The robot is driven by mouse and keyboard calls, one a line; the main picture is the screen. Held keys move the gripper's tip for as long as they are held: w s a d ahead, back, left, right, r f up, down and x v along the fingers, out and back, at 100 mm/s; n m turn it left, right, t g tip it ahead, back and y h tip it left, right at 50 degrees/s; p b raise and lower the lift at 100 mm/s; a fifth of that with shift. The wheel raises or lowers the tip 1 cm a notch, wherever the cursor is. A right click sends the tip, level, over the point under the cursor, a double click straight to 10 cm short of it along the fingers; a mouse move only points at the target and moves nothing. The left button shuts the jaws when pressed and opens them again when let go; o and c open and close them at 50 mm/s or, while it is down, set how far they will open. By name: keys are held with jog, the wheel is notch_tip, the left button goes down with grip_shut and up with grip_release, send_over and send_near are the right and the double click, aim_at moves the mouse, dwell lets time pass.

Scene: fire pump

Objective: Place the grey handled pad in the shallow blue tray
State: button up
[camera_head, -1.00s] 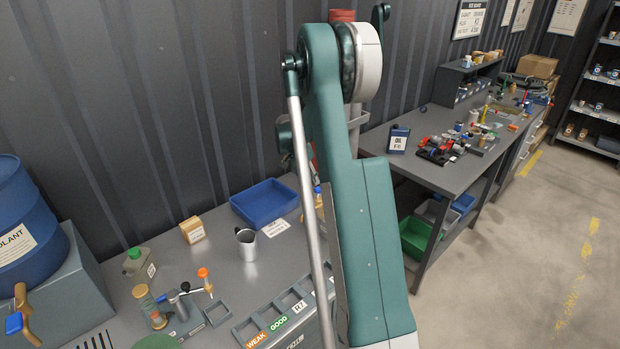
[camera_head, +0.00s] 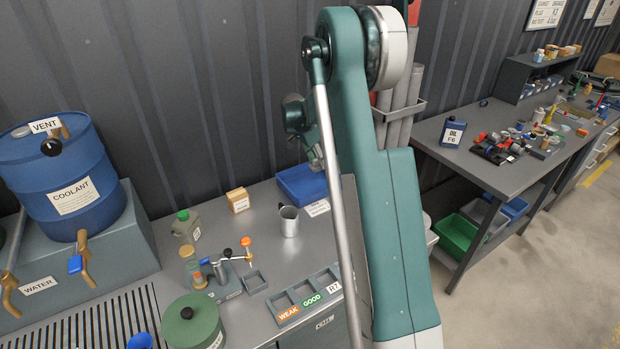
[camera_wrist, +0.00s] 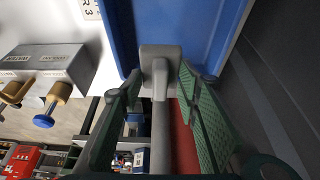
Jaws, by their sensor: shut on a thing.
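The grey handled pad (camera_wrist: 160,53) is in the wrist view, its flat end toward the tray and its handle running back between the fingers. My gripper (camera_wrist: 160,82) is shut on it. The shallow blue tray (camera_wrist: 205,25) fills the top of the wrist view beyond the pad; whether the pad touches it I cannot tell. In the head view the blue tray (camera_head: 296,182) stands at the back of the bench against the wall, its right part hidden by my arm. The pad is not clearly visible in the head view.
A metal mug (camera_head: 289,221) and a small tan box (camera_head: 238,200) stand near the tray. A green-capped can (camera_head: 187,228), a clamp stand (camera_head: 228,275) and a labelled compartment rack (camera_head: 305,297) are further forward. The corrugated wall is close behind the tray.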

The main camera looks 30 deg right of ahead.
aim_at(312, 164)
jog(key=a, duration=0.1)
jog(key=w+a, duration=0.1)
jog(key=a, duration=0.1)
jog(key=shift+w+a+r, duration=0.1)
jog(key=shift+w+a, duration=0.2)
jog(key=shift+a, duration=0.05)
jog(key=shift+f, duration=3.15)
jog(key=shift+f, duration=1.85)
jog(key=shift+f, duration=0.15)
jog(key=o, duration=0.8)
jog(key=shift+o, duration=0.5)
